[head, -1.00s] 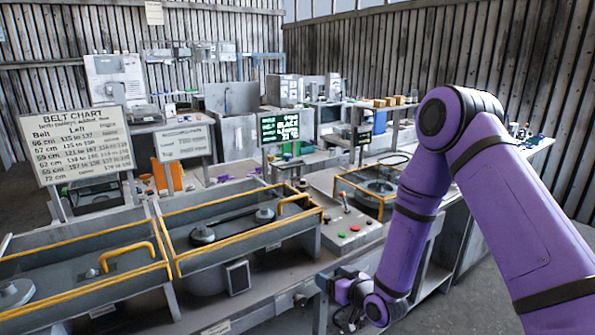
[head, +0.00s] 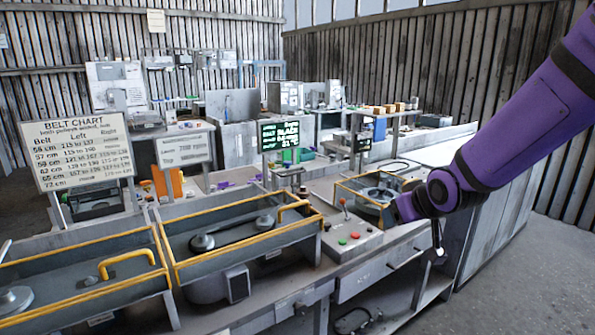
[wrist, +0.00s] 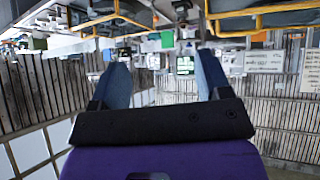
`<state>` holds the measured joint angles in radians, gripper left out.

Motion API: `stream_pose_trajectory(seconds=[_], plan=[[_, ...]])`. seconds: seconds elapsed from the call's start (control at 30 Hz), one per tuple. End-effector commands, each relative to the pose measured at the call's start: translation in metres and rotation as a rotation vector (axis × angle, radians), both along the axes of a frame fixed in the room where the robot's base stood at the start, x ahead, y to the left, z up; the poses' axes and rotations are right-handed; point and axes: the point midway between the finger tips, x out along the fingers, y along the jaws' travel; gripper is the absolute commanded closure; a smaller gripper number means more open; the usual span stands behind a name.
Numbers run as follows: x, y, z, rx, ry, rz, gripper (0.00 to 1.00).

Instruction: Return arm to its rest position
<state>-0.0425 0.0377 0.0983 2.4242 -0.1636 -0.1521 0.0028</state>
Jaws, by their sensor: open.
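My purple arm reaches in from the right edge in the head view, its lower end in front of the bench. My gripper shows in the wrist view (wrist: 160,85), with two blue-grey fingers spread wide apart and nothing between them. The wrist picture is upside down, with the bench and yellow-framed housings along its top. In the head view the fingers are hard to make out near the end of the arm, beside the right-hand yellow-framed box (head: 345,200).
Two yellow-railed belt housings (head: 170,235) stand at the front left. A control panel (head: 350,238) with buttons and a lever sits right of them. A belt chart board (head: 78,152) stands at the left. Open floor (head: 540,270) lies at the right.

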Motion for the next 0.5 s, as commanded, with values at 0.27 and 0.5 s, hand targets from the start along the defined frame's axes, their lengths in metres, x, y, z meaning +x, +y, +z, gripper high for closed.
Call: stream_pose_trajectory(seconds=[0.27,0.5], plan=[[-0.07,-0.034,0.058,-0.025,0.097,-0.112,0.29],[-0.143,-0.055,0.092,-0.015,0.195,-0.195,0.29]])
